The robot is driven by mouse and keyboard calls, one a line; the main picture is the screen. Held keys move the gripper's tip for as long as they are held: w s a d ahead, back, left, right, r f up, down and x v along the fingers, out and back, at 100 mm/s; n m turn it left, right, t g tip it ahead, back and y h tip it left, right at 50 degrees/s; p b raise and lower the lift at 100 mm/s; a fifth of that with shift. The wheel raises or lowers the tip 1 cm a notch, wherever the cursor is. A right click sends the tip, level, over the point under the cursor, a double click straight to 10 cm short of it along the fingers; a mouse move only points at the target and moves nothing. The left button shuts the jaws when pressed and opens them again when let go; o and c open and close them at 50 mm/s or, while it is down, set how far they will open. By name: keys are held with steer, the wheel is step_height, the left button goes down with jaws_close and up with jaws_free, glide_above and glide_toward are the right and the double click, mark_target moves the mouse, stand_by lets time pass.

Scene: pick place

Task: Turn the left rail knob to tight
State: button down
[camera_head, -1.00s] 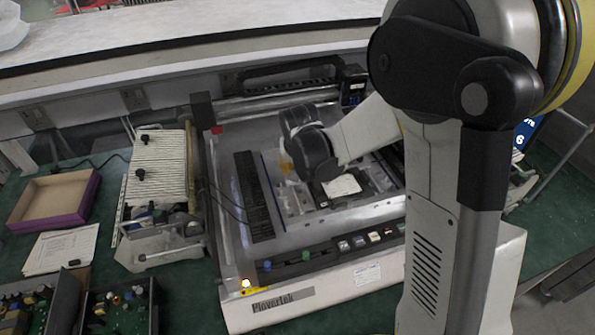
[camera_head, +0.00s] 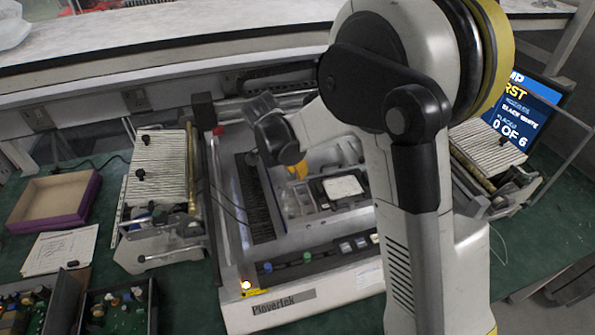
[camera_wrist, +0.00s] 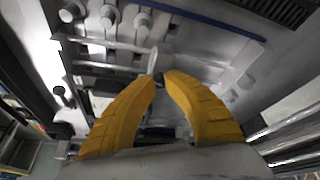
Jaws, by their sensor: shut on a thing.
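My gripper (camera_wrist: 161,79) has yellow curved fingers, and its tips are closed around a small dark knob (camera_wrist: 158,78) in the wrist view. The knob sits in front of a pale round-ended part, and most of it is hidden by the fingertips. I cannot tell its tightness, or from this view alone whether it is the left one. In the head view, a yellow bit of my gripper (camera_head: 298,170) shows inside the machine (camera_head: 345,287) labelled Ploverteck-like "Plovertek", with the rails and knob there hidden behind my arm.
The machine's front panel has a blue knob (camera_head: 267,268) and a green knob (camera_head: 307,257). Racks of white boards (camera_head: 162,165) stand left and right of it. A purple-edged box (camera_head: 88,208) and a screen (camera_head: 515,118) are farther out. Metal rails lie close around the fingers.

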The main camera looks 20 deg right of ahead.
steer(key=shift+m+g, duration=0.4)
steer(key=shift+m, duration=0.4)
steer(key=c, duration=1.3)
jaws_free()
steer(key=shift+c, duration=0.2)
steer(key=v, duration=1.2)
steer(key=shift+a+f, duration=0.1)
